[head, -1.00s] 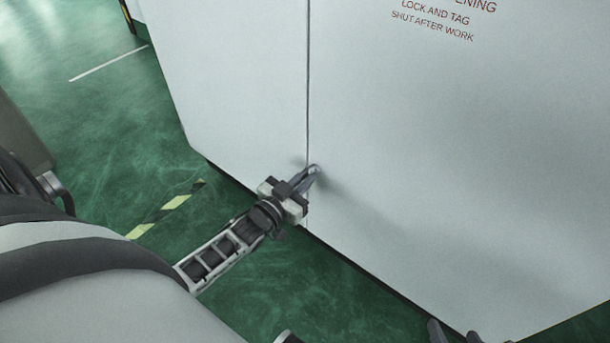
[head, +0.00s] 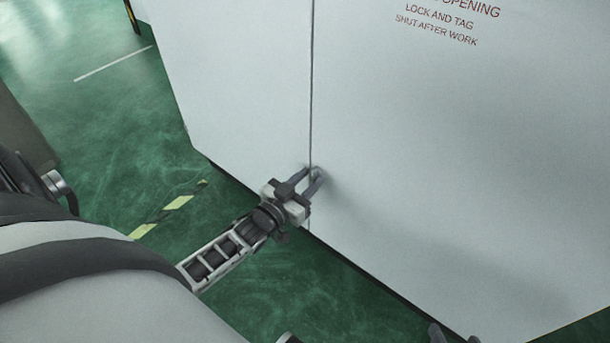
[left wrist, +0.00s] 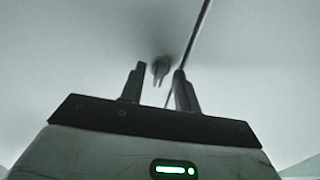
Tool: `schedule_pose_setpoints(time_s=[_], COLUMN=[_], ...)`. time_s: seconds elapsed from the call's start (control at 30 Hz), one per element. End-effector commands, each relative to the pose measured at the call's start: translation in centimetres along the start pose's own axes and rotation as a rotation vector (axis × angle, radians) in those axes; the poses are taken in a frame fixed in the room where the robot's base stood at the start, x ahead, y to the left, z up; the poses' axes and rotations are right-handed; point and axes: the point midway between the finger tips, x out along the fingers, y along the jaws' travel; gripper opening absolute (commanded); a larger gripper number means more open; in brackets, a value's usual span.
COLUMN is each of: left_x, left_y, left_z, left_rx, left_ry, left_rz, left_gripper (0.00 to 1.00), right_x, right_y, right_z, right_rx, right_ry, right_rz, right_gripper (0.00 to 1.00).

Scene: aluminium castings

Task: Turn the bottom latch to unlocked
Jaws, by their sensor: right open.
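The bottom latch (left wrist: 160,70) is a small grey knob with a short lever on the pale cabinet door, beside the door seam. In the head view the latch (head: 316,171) is small and partly hidden by my left gripper (head: 311,177). That gripper is open at the door, its fingertips on either side of the latch. In the left wrist view the latch shows between and just beyond the spread fingers (left wrist: 158,78), with a gap to each. The lever's exact setting is hard to tell. My right gripper (head: 453,335) shows only its open fingertips at the bottom edge.
The tall pale cabinet (head: 430,140) fills the right of the head view, with red warning text (head: 438,22) high on the door. A door seam (head: 311,90) runs down to the latch. Green floor with a yellow-black stripe (head: 170,211) is free at left.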

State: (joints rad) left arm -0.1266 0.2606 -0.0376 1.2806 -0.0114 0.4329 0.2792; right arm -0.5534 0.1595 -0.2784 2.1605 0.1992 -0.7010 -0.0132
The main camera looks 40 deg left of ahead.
Motion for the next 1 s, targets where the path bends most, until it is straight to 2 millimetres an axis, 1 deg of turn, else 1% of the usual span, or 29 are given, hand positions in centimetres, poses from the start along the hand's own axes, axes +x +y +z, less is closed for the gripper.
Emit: schedule_pose_setpoints(time_s=[0.13, 0.23, 0.37, 0.5, 0.6, 0.7, 0.83, 1.0], left_x=[-0.9, -2.5, -5.5, -9.0, -11.3, -13.2, -14.9, -15.9], left_y=[0.0, 0.0, 0.0, 0.0, 0.0, 0.0, 0.0, 0.0], left_z=[0.0, -0.1, -0.1, -0.1, -0.1, -0.1, 0.0, 0.0], left_rx=[0.000, 0.000, 0.000, -0.001, 0.000, 0.000, 0.000, 0.000], left_ry=[-0.003, -0.003, -0.006, -0.006, -0.005, -0.004, -0.002, 0.000], left_rz=[0.000, 0.000, 0.000, 0.000, 0.000, -0.001, 0.000, 0.000], left_gripper=[0.32, 0.32, 0.32, 0.32, 0.32, 0.32, 0.32, 0.32], right_x=[-0.2, -0.5, -1.2, -2.2, -2.8, -3.1, -3.4, -3.6], right_y=[-0.1, -0.1, -0.1, -0.1, -0.1, 0.1, 0.1, 0.1], right_z=[-0.3, -0.7, -1.5, -2.1, -2.7, -2.8, -2.9, -3.4], right_rx=[-0.001, -0.004, -0.006, -0.004, -0.005, -0.006, -0.007, -0.008], right_ry=[0.002, 0.007, 0.026, 0.044, 0.062, 0.066, 0.072, 0.086], right_rz=[0.001, 0.005, 0.013, 0.021, 0.029, 0.037, 0.042, 0.041], right_gripper=[0.56, 0.56, 0.56, 0.56, 0.56, 0.56, 0.56, 0.56])
